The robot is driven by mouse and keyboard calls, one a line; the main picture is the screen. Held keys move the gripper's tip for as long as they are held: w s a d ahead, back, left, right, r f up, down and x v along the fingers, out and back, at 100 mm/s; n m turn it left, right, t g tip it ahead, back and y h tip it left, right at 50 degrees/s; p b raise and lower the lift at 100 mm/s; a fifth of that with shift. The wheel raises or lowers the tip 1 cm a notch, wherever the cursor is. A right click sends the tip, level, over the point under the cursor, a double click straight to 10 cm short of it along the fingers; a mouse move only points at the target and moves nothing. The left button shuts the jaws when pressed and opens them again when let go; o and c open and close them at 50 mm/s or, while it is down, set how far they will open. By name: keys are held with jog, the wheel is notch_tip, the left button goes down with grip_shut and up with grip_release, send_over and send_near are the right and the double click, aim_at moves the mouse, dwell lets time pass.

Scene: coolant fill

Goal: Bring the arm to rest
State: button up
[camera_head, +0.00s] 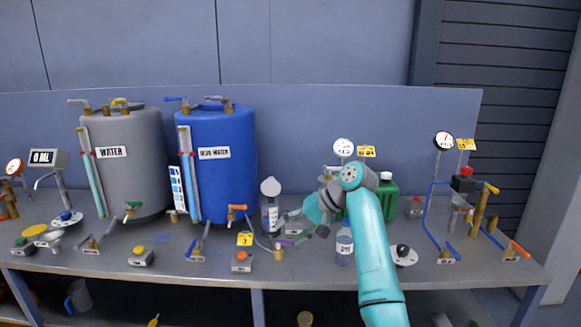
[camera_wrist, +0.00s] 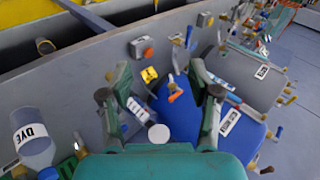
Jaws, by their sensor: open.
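My teal arm reaches up over the bench (camera_head: 330,277) from the lower right in the head view. My gripper (camera_head: 281,229) points left above the middle of the bench, near a clear bottle with a grey round top (camera_head: 270,190). In the wrist view my gripper (camera_wrist: 160,82) has its two fingers spread apart with nothing held between them. The blue tank (camera_wrist: 180,115) and a white-capped bottle (camera_wrist: 158,133) show beyond the fingers. I cannot tell whether a finger touches the bottle.
A bottle marked DYE (camera_head: 344,246) stands close to my arm, and a green canister (camera_head: 385,203) is behind it. The grey WATER tank (camera_head: 125,170) and the blue tank (camera_head: 228,175) stand left. Pipes with a gauge (camera_head: 444,141) stand right.

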jog(key=s+d+f+m+t+h, duration=0.1)
jog(key=s+d+f+t, duration=0.15)
jog(key=f, duration=1.15)
jog(key=s+d+f+m+t+h, duration=0.15)
jog(key=s+f, duration=0.25)
jog(key=f, duration=0.9)
jog(key=s+d+f+m+t+h, duration=0.1)
jog(key=s+d+f+t, duration=0.15)
jog(key=s+f, duration=0.65)
jog(key=s+d+f+t+h, duration=0.1)
jog(key=s+d+f, duration=0.3)
jog(key=s+f, duration=0.45)
jog(key=s+d+r+t+h, duration=0.1)
jog(key=s+d+r+h, duration=0.15)
jog(key=s, duration=0.95)
jog(key=s+d+r+t+h, duration=0.1)
jog(key=s+d+r+t, duration=0.15)
jog(key=s, duration=1.05)
jog(key=s+d+r+n+t+h, duration=0.1)
jog(key=s+d+r+n+t, duration=0.1)
jog(key=s+r, duration=1.4)
notch_tip(320, 180, up, 2)
jog(key=shift+s+d+r+n, duration=0.1)
jog(key=shift+s+d+n, duration=0.25)
jog(key=shift+n, duration=0.4)
